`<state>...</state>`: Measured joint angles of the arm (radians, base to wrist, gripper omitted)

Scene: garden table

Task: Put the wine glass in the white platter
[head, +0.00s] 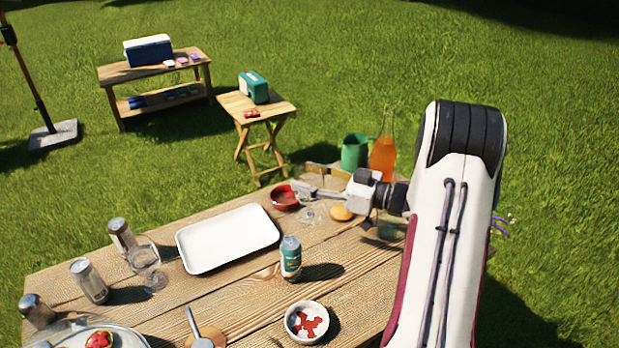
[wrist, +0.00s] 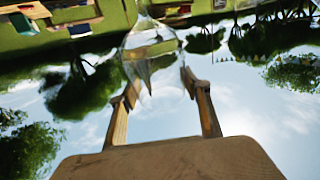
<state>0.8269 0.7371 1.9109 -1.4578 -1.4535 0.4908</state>
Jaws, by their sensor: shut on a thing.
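The white platter (head: 228,238) lies empty in the middle of the wooden table in the head view. My gripper (head: 308,193) reaches in from the right, to the right of the platter. In the wrist view my gripper (wrist: 160,86) has its two fingers on either side of a clear wine glass (wrist: 150,50) and is shut on it. Clear glass (head: 313,214) also shows just below the fingers in the head view; its outline is faint, and I cannot tell whether it touches the table. Another wine glass (head: 148,262) stands left of the platter.
A red bowl (head: 284,198) is close beside my gripper. A round tan item (head: 342,213), green pitcher (head: 355,152) and orange bottle (head: 384,155) are near the arm. Cans (head: 89,281) stand at left; a white bowl (head: 307,322) is in front.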

